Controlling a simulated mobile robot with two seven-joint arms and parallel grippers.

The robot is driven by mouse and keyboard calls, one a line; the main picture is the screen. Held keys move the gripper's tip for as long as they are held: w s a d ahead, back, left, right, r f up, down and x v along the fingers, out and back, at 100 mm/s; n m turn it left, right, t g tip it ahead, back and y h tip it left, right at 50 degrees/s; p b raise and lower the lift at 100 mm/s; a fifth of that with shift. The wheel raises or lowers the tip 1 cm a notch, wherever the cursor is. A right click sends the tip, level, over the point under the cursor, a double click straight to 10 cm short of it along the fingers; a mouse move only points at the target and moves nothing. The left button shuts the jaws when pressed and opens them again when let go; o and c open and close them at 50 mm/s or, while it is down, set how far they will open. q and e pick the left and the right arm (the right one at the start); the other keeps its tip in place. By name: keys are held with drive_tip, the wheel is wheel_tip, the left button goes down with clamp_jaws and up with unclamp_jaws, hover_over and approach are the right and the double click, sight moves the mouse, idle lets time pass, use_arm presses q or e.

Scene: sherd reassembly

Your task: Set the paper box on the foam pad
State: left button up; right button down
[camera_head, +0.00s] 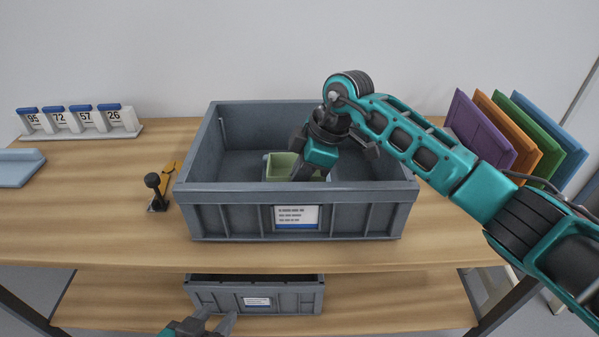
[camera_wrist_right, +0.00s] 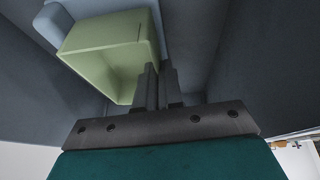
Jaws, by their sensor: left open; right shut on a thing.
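The paper box appears to be the pale green open box (camera_head: 281,165), inside the large grey crate. It also shows in the right wrist view (camera_wrist_right: 105,55), tilted in that picture. My right gripper (camera_head: 335,168) reaches down into the crate and is shut on a wall of the green box, its fingers (camera_wrist_right: 158,85) close together at the wall. A light blue padded piece (camera_wrist_right: 146,8) shows beside or under the box in the right wrist view; it may be the foam pad. I cannot tell whether the box touches it. My left gripper (camera_head: 212,325) is open and empty, low at the front.
The large grey crate (camera_head: 240,213) has high walls around the box. A second grey crate (camera_head: 215,298) stands on the lower shelf. A blue object (camera_head: 18,166), number cards (camera_head: 80,120) and a black-knobbed stand (camera_head: 154,190) are left; coloured panels (camera_head: 520,130) stand right.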

drive_tip(key=shift+f, duration=0.45)
drive_tip(key=c, duration=1.2)
unclamp_jaws()
